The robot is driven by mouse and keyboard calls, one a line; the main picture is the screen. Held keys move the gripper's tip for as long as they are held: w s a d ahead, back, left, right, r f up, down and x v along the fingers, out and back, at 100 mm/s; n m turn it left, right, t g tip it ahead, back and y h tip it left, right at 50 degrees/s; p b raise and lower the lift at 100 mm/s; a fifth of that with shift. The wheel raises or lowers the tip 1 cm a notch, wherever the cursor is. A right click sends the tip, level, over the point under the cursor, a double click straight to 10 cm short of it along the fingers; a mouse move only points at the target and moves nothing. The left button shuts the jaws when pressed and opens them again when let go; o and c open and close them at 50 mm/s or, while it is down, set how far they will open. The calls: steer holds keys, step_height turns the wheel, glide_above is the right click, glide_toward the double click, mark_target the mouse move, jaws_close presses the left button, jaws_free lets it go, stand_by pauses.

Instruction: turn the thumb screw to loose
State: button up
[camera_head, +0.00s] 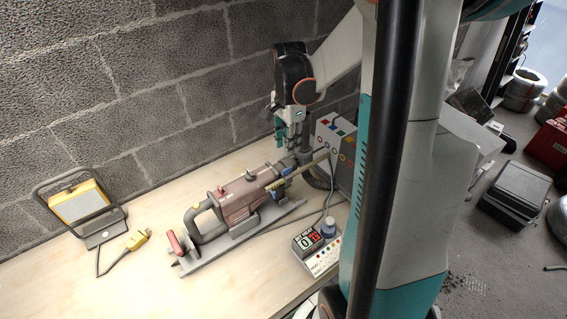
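A dull red power tool (240,193) with a grey handle lies on a long grey base plate on the wooden bench. Its right end carries a yellowish bar (300,173) and a small blue part (288,166). My gripper (287,147) points down just above and behind this right end. Its fingers are small and partly merge with the dark parts there, so I cannot tell whether they are open or touching anything. A small dark knob (249,175) stands on top of the tool's body. I cannot make out which part is the thumb screw.
A grey box with coloured buttons (335,138) stands right of the gripper, near a hose. A block wall (120,90) bounds the back.

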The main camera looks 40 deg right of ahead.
mark_target(287, 171)
step_height(287, 171, down, 10)
steer(key=shift+f+b, duration=0.1)
steer(key=shift+b, duration=0.8)
jaws_close()
